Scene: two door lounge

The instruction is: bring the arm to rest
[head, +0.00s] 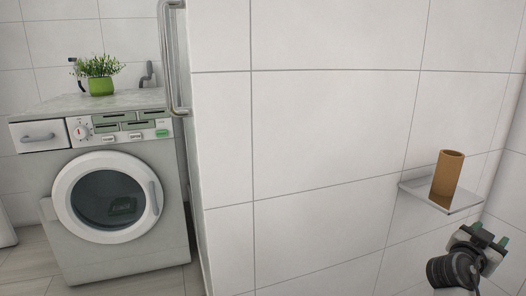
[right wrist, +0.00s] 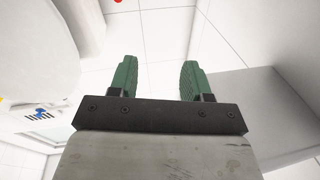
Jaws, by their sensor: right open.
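My right gripper (head: 488,238) is at the lower right of the head view, below and to the right of a small wall shelf. In the right wrist view its two green fingers (right wrist: 159,80) stand apart with nothing between them. Beyond them are white tiles. My left gripper is in neither view.
A brown cardboard tube (head: 447,175) stands on the small grey shelf (head: 412,189), close above my right gripper. A white tiled wall (head: 320,130) fills the middle. A washing machine (head: 150,245) with a green potted plant (head: 101,86) on top stands at left; floor (head: 25,265) shows beside it.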

